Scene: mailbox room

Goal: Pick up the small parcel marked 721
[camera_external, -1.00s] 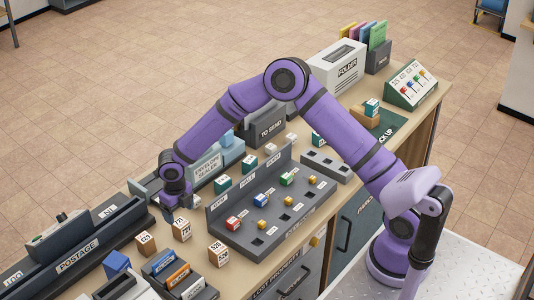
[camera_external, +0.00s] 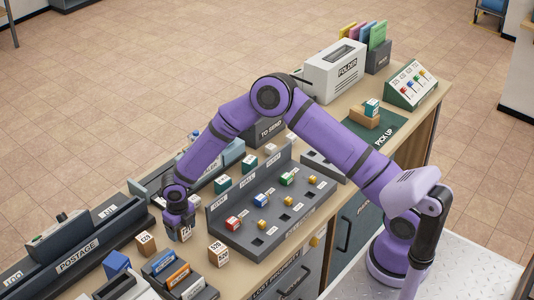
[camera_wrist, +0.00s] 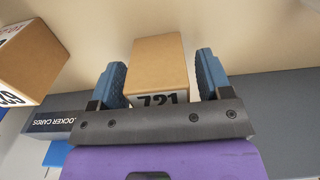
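The small parcel marked 721 (camera_wrist: 160,68) is a brown cardboard box with a white label, standing on the desk. In the wrist view it sits between the two blue fingers of my gripper (camera_wrist: 161,80), with a visible gap on each side. The gripper is open around it and does not appear to touch it. In the external view my gripper (camera_external: 180,228) is low over the desk, and its fingers hide most of the parcel (camera_external: 185,235).
Another brown parcel (camera_external: 146,244) stands to the left, and one marked 520 (camera_external: 218,254) to the right. The grey sorting panel (camera_external: 252,236) with coloured pieces is close on the right. Locker card holders (camera_external: 172,270) stand in front; the postage unit (camera_external: 78,258) is at left.

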